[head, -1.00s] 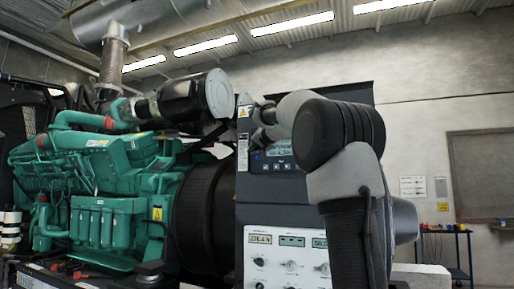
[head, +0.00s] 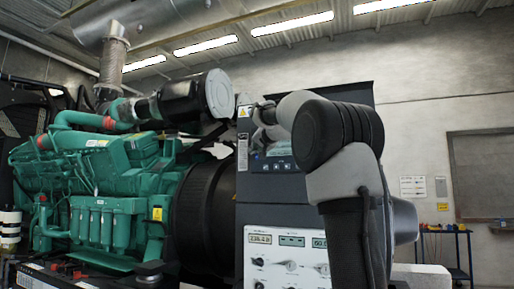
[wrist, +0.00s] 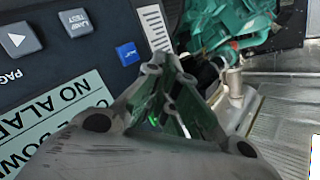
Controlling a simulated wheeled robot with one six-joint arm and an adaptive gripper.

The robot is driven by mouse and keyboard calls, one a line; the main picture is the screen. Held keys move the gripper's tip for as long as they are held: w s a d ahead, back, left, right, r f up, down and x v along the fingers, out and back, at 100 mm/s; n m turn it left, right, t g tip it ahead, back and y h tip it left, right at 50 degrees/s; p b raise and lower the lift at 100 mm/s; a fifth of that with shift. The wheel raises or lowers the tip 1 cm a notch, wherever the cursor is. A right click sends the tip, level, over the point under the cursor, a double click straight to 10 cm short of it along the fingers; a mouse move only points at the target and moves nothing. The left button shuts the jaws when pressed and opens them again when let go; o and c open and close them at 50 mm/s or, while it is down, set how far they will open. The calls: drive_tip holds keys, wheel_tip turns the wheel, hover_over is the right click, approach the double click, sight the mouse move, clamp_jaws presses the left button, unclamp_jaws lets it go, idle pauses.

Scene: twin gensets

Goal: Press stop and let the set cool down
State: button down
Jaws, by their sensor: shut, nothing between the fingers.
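The genset's dark control panel (head: 246,190) stands in the middle of the head view, largely behind my arm. In the wrist view its face (wrist: 75,62) shows a grey arrow button (wrist: 17,40), a grey LAMP TEST button (wrist: 76,22) and a blue button (wrist: 128,53). The pale display (wrist: 62,104) reads "NO ALA..." and a line with "DOWN", partly hidden. My gripper (wrist: 164,62) is shut and empty, its tips near the blue button; contact cannot be told. No button marked stop is readable. The green engine (head: 100,165) stands left of the panel.
Below is a white meter panel (head: 272,266) with knobs and lit readouts. A black cylindrical housing (head: 200,215) joins engine and panel.

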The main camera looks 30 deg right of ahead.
drive_tip(key=shift+s+a, duration=0.4)
drive_tip(key=shift+a, duration=0.1)
drive_tip(key=s+a, duration=0.3)
drive_tip(key=a, duration=0.1)
drive_tip(key=shift+s+a, duration=0.35)
idle(0.8)
